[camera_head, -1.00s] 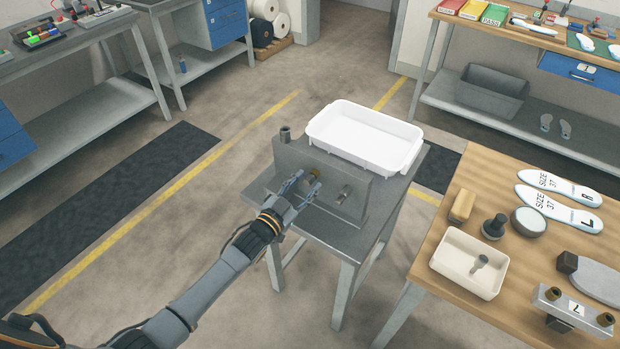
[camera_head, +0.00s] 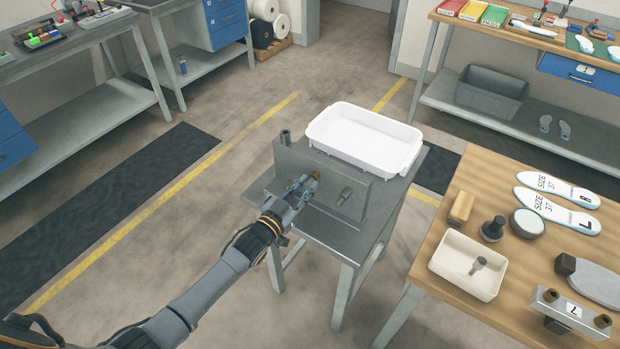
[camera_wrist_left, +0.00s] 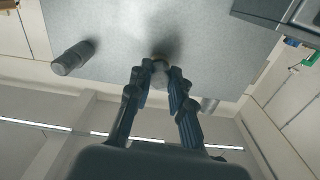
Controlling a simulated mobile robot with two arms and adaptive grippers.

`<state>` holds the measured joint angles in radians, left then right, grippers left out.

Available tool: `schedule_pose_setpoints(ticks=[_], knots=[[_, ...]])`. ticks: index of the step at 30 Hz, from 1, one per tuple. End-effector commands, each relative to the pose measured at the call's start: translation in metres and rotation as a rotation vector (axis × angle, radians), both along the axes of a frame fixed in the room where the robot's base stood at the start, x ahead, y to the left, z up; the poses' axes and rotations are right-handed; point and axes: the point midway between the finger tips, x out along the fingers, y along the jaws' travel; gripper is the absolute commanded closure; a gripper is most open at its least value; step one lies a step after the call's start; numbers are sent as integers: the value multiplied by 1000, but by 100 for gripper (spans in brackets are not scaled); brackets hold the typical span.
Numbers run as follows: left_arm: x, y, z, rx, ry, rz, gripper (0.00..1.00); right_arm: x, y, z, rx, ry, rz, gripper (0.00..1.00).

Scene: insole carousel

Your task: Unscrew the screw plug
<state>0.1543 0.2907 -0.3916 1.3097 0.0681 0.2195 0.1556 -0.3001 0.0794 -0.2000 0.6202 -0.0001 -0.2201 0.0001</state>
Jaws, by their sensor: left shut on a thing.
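The screw plug (camera_head: 316,175) is a small brass-coloured piece on the front face of a grey metal block (camera_head: 350,178); my fingers cover most of it. My left gripper (camera_head: 306,184) is shut on the plug and points at the block's face. The left wrist view shows the gripper's fingers (camera_wrist_left: 160,82) on either side of the plug's round grey end (camera_wrist_left: 160,68). A separate grey peg (camera_head: 344,196) sticks out of the same face to the right. My right gripper is not in view.
A white tray (camera_head: 318,132) stands behind the block on the grey metal stand. The wooden table (camera_head: 425,272) at right holds a cream bin (camera_head: 443,262), insoles and tools.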

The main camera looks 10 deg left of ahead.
Motion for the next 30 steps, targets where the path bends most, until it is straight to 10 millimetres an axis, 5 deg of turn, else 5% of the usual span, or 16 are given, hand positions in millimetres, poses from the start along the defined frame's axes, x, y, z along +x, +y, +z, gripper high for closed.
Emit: schedule_pose_setpoints(ticks=[4,30], knots=[[0,0,0,-102,36,0,100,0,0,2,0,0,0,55],[-14,5,0,-98,35,0,100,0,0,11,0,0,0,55]])
